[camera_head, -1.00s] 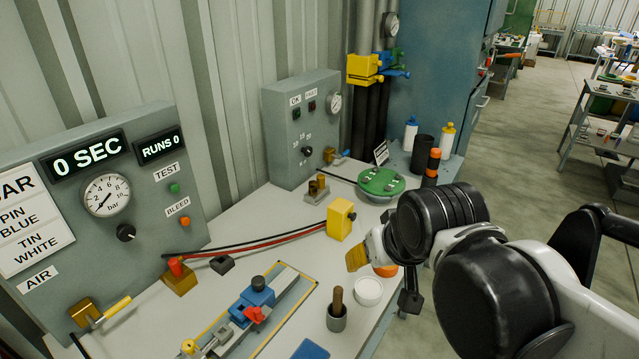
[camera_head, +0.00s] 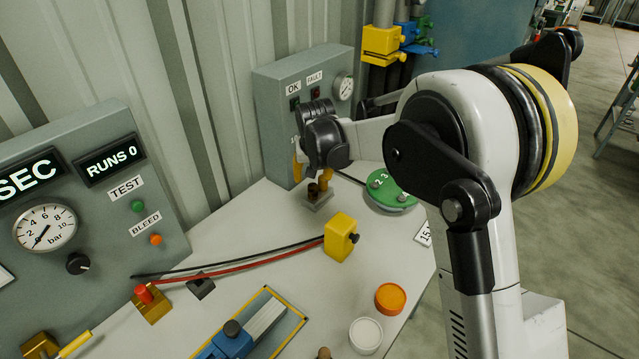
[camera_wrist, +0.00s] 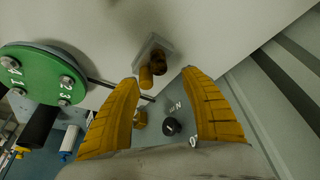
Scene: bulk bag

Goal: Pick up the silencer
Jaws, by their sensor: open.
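A small brass fitting, which looks like the silencer, stands on a grey plate (camera_head: 318,204) in front of the OK/FAULT box. In the wrist view, a brass cylinder (camera_wrist: 146,78) and a darker brown piece beside it rise from the plate (camera_wrist: 152,48). I cannot tell which of them is the silencer. My gripper (camera_head: 312,176) is open, with its yellow fingers pointing down just above the fitting and partly hiding it. In the wrist view the fitting lies near the gap between the fingertips (camera_wrist: 162,76); nothing is clearly held.
The grey OK/FAULT box (camera_head: 275,118) stands close behind my gripper. A green numbered disc (camera_head: 392,192) is to the right. A yellow block (camera_head: 340,237) with red and black hoses stands in front. An orange cap (camera_head: 389,298) and white pot (camera_head: 366,334) are nearer.

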